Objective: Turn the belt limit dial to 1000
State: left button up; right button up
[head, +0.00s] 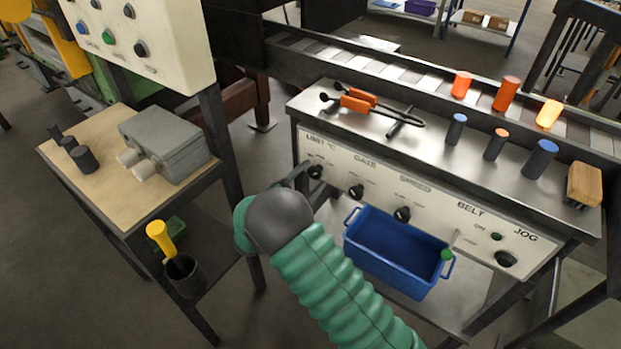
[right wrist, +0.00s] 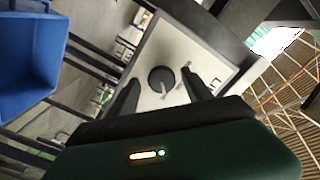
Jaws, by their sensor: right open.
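The dial under the "LIMIT °C" label (head: 316,172) is a black round knob at the left end of the white panel. In the right wrist view the dial (right wrist: 161,79) shows face-on with a pale pointer mark; the scale figures are too small to read. My right gripper (head: 304,181) is at this dial, partly hidden behind my own wrist. In the right wrist view my right gripper (right wrist: 161,77) is open, one finger on each side of the knob. I cannot tell whether either finger touches it. My left gripper is not in view.
The panel also has a gate knob (head: 356,191), a speed knob (head: 403,214), a belt switch (head: 457,238) and a jog knob (head: 506,259). A blue bin (head: 392,250) stands below.

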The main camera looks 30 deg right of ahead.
jog(key=shift+w+d, duration=0.15)
jog(key=shift+d, duration=0.3)
jog(key=shift+a+r, duration=0.1)
jog(key=shift+a, duration=0.3)
jog(key=shift+c, duration=0.3)
jog(key=shift+a, duration=0.15)
jog(key=shift+c, duration=2.5)
jog(key=shift+d, duration=0.2)
grip_shut()
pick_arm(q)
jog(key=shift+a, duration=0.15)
pick_arm(e)
jog(key=shift+r, duration=0.1)
